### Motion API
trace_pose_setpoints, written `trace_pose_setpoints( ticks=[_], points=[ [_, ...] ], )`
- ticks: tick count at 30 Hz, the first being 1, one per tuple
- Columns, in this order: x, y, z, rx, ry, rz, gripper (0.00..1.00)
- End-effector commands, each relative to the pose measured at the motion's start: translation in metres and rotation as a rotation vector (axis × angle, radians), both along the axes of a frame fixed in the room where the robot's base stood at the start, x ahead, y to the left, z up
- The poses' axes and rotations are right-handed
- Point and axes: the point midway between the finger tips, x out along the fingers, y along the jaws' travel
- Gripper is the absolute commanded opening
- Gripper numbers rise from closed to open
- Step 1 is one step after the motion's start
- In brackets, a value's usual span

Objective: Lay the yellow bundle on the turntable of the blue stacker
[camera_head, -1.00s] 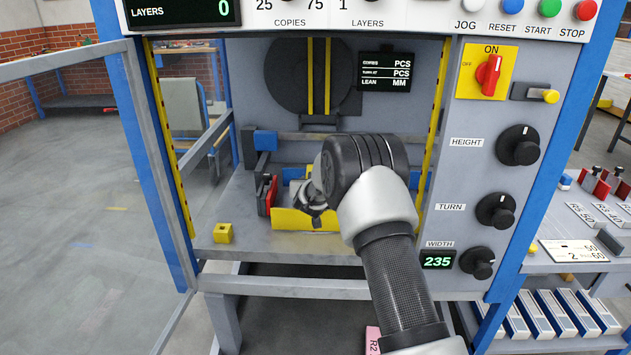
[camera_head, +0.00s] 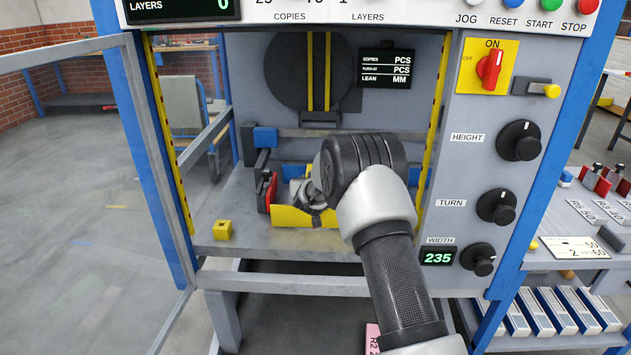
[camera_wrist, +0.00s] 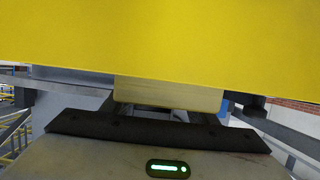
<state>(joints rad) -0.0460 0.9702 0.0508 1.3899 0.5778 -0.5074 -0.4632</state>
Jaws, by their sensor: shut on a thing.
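The yellow bundle (camera_head: 290,215) is inside the bay of the blue stacker (camera_head: 172,150), low and close to the front edge of its grey deck. My gripper (camera_head: 315,200) is shut on it. My wrist hides the right part of the bundle and much of the bay behind it. In the wrist view the yellow bundle (camera_wrist: 160,35) fills the upper half. A dark round disc (camera_head: 285,75) with two yellow bars stands at the back of the bay. I cannot tell whether it is the turntable; no flat turntable shows clearly.
A small yellow block (camera_head: 222,230) sits at the deck's front left. A red and black part (camera_head: 267,190) stands just left of the bundle. Yellow-edged posts frame the bay. A control panel with black knobs (camera_head: 497,206) is on the right. A clear door frame (camera_head: 70,52) stands open at left.

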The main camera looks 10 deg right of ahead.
Motion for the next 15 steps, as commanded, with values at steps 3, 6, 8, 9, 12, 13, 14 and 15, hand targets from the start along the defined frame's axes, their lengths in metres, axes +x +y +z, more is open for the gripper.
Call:
trace_pose_setpoints(
  ticks=[3, 6, 8, 9, 12, 13, 14, 15],
  points=[
    [0.002, -0.001, 0.005, -0.002, -0.012, -0.001, 0.56],
    [0.002, 0.0, 0.004, -0.001, -0.01, -0.001, 0.73],
    [0.001, 0.0, 0.003, -0.002, -0.008, -0.001, 0.75],
    [0.001, 0.0, 0.003, -0.002, -0.007, -0.001, 0.75],
    [0.001, 0.0, 0.001, -0.001, -0.005, 0.0, 0.75],
    [-0.001, 0.0, -0.006, 0.001, 0.008, 0.001, 0.75],
    [-0.002, 0.001, -0.006, 0.001, 0.008, 0.001, 0.75],
    [-0.002, 0.001, -0.005, 0.001, 0.008, 0.001, 0.75]
  ],
)
